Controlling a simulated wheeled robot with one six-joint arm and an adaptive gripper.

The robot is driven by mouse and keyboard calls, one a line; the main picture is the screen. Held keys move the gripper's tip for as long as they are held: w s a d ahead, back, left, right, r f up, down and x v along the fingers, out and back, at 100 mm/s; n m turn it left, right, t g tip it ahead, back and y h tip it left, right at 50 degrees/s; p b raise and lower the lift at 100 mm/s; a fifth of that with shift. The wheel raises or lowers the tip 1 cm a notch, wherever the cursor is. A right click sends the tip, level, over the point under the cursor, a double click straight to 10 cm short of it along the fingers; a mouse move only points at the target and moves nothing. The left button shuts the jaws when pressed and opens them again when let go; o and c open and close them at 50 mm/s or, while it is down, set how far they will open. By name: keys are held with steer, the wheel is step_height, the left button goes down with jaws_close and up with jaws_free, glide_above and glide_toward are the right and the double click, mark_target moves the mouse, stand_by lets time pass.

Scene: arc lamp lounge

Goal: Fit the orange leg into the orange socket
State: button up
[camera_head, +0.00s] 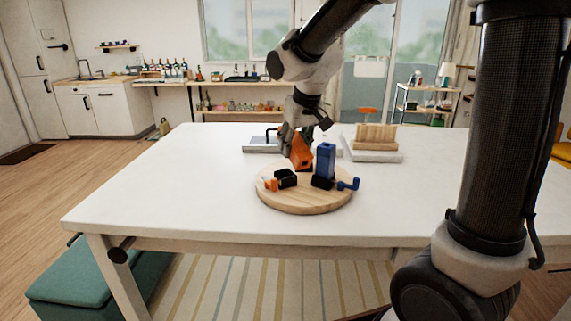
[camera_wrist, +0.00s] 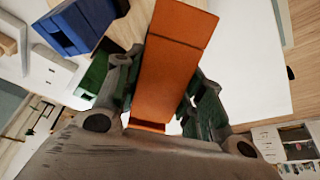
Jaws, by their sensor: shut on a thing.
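The orange leg (camera_head: 301,153) is a block held tilted in my gripper (camera_head: 298,138), above the back of the round wooden board (camera_head: 305,205). In the wrist view the orange leg (camera_wrist: 172,65) runs up between the two fingers (camera_wrist: 160,98), which are shut on it. The orange socket (camera_head: 286,178) appears as a black block with an orange piece (camera_head: 271,184) on its left, at the board's left. It is apart from the leg. A blue leg (camera_head: 325,160) stands upright in a black socket (camera_head: 321,182) with a blue hooked piece (camera_head: 348,184). The leg's lower end is partly unclear.
The board rests on a white table (camera_head: 140,190). Behind it lie a grey tray-like thing (camera_head: 262,144) with a dark handle and a wooden block (camera_head: 375,138) on a pale slab (camera_head: 372,155). The table's left side and front are clear.

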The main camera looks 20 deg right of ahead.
step_height(320, 180, down, 10)
steer(key=shift+r, duration=0.15)
stand_by(0.4)
